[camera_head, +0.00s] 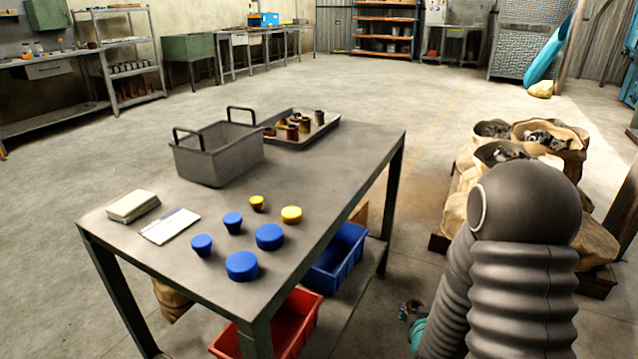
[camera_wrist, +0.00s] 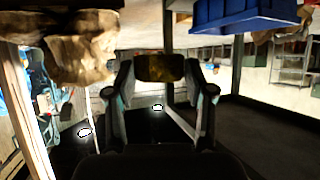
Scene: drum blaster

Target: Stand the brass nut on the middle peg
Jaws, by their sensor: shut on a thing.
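My gripper (camera_wrist: 158,72) is shut on a dark, brass-coloured block, which I take to be the brass nut (camera_wrist: 160,66). The nut sits between the two fingertips in the wrist view, and its hole cannot be made out. In the head view my arm reaches down at the right, beside the table (camera_head: 330,190). A small dark brownish end shows low at its left, and the grip is mostly hidden there. I cannot make out a peg, or which is the middle one, in either view.
On the table are a grey handled bin (camera_head: 218,155), a tray (camera_head: 325,125) with several small dark and brassy cylinders, blue caps (camera_head: 242,266) and yellow caps (camera_head: 291,214). A blue bin (camera_head: 338,258) and red bin (camera_head: 285,325) sit below. Sacks (camera_head: 545,135) stand at right.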

